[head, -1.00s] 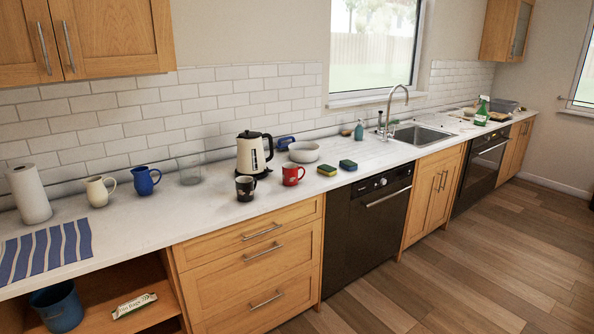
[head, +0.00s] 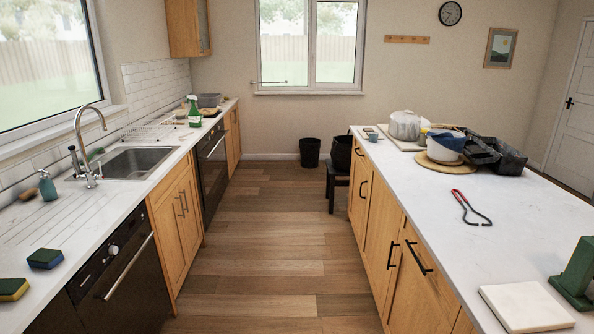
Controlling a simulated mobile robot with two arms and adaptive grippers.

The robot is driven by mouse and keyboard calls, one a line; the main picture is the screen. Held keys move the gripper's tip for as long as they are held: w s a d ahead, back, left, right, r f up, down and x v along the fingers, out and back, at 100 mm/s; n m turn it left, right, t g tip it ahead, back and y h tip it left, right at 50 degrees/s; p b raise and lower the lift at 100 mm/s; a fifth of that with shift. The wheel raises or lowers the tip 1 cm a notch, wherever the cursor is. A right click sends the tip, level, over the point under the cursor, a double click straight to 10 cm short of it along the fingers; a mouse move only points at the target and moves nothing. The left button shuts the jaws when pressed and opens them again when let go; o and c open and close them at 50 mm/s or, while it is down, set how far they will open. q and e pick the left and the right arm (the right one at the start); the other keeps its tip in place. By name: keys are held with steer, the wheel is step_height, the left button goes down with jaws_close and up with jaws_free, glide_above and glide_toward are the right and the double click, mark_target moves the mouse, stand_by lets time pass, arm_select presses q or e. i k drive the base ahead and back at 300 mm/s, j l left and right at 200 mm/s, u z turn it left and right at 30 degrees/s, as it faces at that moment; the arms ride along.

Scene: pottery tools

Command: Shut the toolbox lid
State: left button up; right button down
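I cannot make out a toolbox or its lid for certain in the head view. A dark green object (head: 578,272) stands on the island at the right edge and is cut off by the frame; I cannot tell what it is. Black open containers (head: 508,160) stand at the island's far right, and no lid is clear on them. Neither of my grippers is in view.
The white-topped island (head: 450,235) is on the right, with a red-handled tool (head: 462,205), a white slab (head: 526,306) and pots (head: 405,125). The sink counter (head: 75,235) is on the left. Wooden floor (head: 265,240) lies clear between them. A dark bin (head: 310,152) is at the back.

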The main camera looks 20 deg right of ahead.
mark_target(477, 152)
steer(key=i+l+z, duration=0.25)
steer(key=i, duration=0.8)
steer(key=i+j+z, duration=0.25)
steer(key=i, duration=0.75)
steer(key=l, duration=0.1)
